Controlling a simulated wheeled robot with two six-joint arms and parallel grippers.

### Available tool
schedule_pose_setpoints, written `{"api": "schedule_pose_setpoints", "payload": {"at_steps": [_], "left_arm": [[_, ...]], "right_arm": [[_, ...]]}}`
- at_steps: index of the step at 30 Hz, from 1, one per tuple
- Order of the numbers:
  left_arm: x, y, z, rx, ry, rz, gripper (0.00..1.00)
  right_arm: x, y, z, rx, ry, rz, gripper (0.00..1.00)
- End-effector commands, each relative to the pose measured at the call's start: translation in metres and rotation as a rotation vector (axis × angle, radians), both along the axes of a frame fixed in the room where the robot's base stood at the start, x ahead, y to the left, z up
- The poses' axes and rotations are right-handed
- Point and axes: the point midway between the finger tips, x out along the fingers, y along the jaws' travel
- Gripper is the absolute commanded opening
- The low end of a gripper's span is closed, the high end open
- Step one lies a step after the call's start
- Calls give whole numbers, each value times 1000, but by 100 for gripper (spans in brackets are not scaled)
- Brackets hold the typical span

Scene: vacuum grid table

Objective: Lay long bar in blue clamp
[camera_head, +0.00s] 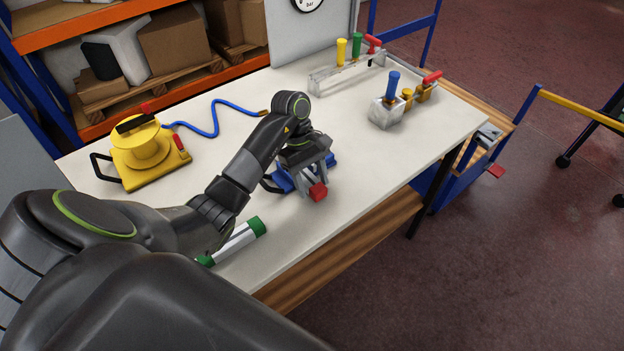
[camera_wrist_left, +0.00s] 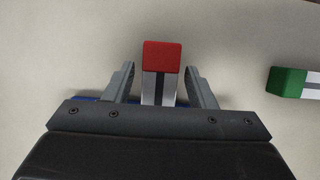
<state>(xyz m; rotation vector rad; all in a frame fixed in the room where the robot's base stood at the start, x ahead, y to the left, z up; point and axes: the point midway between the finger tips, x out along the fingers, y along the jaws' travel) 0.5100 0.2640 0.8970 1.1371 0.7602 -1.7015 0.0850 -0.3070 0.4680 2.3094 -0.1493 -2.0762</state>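A bar with a red end cap (camera_head: 318,192) lies at the blue clamp (camera_head: 283,184) near the table's front edge. It also shows in the left wrist view as a red-capped, silver bar (camera_wrist_left: 162,57). My left gripper (camera_head: 314,180) is over the clamp, its fingers open on either side of the bar with a small gap at each side. Most of the clamp is hidden under the gripper; a blue strip (camera_wrist_left: 85,99) shows behind it. Another bar, white with green ends (camera_head: 257,226), lies beside my left arm. I cannot tell how firmly the red-capped bar is seated.
A yellow round device (camera_head: 150,150) with a blue hose (camera_head: 214,128) stands at the left. A clear rail with coloured handles (camera_head: 340,75) and a block with a blue handle (camera_head: 387,108) stand at the back right. The table (camera_head: 400,150) is clear between them and the clamp.

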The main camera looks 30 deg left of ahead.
Motion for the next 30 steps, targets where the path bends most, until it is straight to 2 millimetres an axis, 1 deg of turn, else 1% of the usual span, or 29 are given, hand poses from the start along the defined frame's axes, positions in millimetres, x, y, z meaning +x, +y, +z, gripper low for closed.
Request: {"api": "schedule_pose_setpoints", "payload": {"at_steps": [9, 14, 17, 30], "left_arm": [[0, 0, 0, 0, 2, 1, 58], [1, 3, 10, 1, 1, 1, 58], [3, 7, 23, 1, 1, 1, 58], [14, 32, 91, 1, 0, 1, 58]], "right_arm": [[0, 1, 0, 2, 0, -1, 36], [0, 2, 8, 3, 0, -1, 36], [0, 3, 19, 3, 0, -2, 36], [0, 3, 74, 3, 0, -1, 36]]}}
